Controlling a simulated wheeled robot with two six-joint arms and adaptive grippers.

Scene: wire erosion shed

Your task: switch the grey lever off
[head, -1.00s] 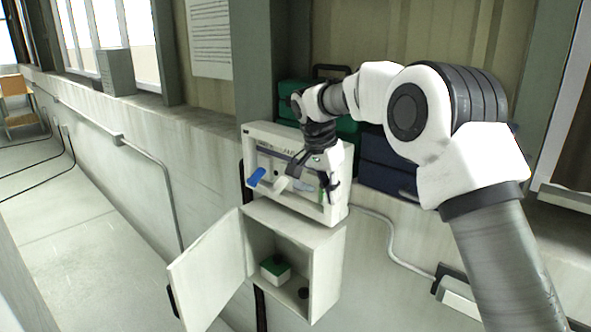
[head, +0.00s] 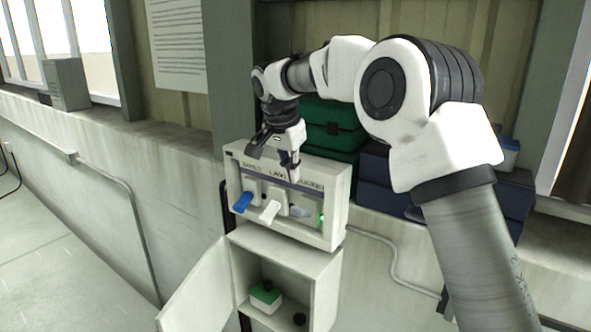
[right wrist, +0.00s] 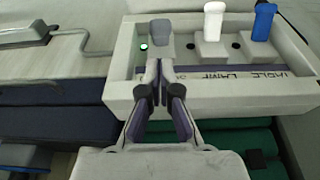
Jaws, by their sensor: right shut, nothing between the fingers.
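The grey lever (head: 300,211) is the rightmost of three levers in a pale wall-mounted switch box (head: 343,186). A green light (head: 321,218) glows beside it. In the upside-down right wrist view the grey lever (right wrist: 165,30) sticks out just beyond my fingertips. My right gripper (head: 291,172) is shut and empty, in front of the box's upper part and above the lever. In the wrist view its fingertips (right wrist: 160,70) overlap the lever's base, and I cannot tell whether they touch it. My left gripper is not in view.
A blue lever (head: 242,202) and a white lever (head: 270,211) stand left of the grey one. Below is an open cabinet (head: 325,290) with a green-topped box (head: 266,294) inside. Green cases (head: 335,130) and dark blue cases (head: 375,175) sit on the ledge behind.

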